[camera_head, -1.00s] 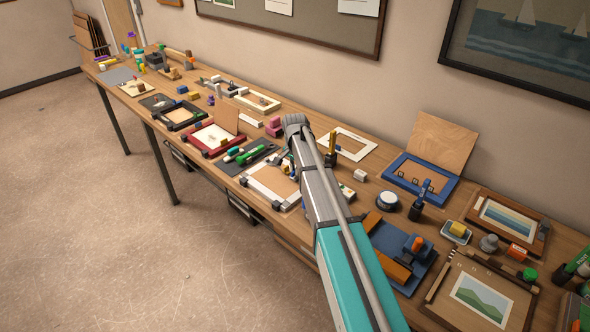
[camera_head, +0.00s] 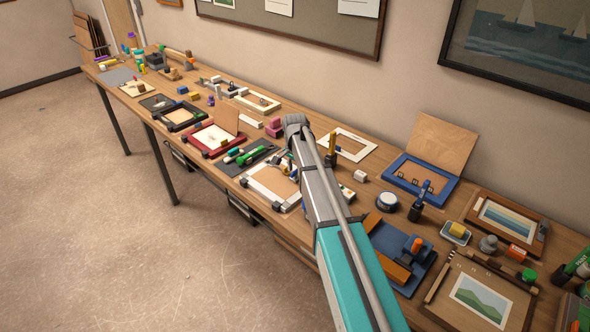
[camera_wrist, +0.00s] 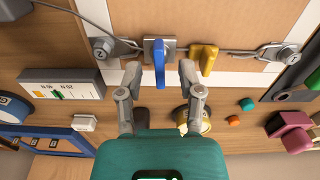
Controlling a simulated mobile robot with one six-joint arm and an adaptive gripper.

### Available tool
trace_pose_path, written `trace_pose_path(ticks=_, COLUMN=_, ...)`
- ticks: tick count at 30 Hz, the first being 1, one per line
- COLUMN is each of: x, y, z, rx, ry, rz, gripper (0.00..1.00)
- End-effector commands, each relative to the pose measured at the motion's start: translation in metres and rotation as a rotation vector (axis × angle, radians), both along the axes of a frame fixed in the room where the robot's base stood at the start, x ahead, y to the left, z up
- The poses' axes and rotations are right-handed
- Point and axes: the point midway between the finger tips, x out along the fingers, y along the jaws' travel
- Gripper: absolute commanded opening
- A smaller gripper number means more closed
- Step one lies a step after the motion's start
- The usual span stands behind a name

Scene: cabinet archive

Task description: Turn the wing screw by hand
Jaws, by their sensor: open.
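A blue wing (camera_wrist: 159,62), seemingly the wing screw, stands on a square metal plate (camera_wrist: 152,46) on the framed wooden panel in the wrist view. My gripper (camera_wrist: 160,70) is open, with one grey fingertip on each side of the blue wing. A gap shows between the wing and both fingertips.
A yellow upright tab (camera_wrist: 203,58) stands just right of my right finger. Wire runs to clamps at the left (camera_wrist: 103,47) and right (camera_wrist: 277,53). In the head view, frames and tools crowd the long workbench (camera_head: 338,189).

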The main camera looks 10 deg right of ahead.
Motion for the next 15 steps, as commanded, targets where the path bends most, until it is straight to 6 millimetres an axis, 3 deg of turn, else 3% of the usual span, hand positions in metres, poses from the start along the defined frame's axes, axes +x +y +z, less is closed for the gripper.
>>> trace_pose_path(ticks=15, x=0.000, y=0.000, z=0.040, rx=0.000, ry=0.000, rz=0.000, gripper=0.48)
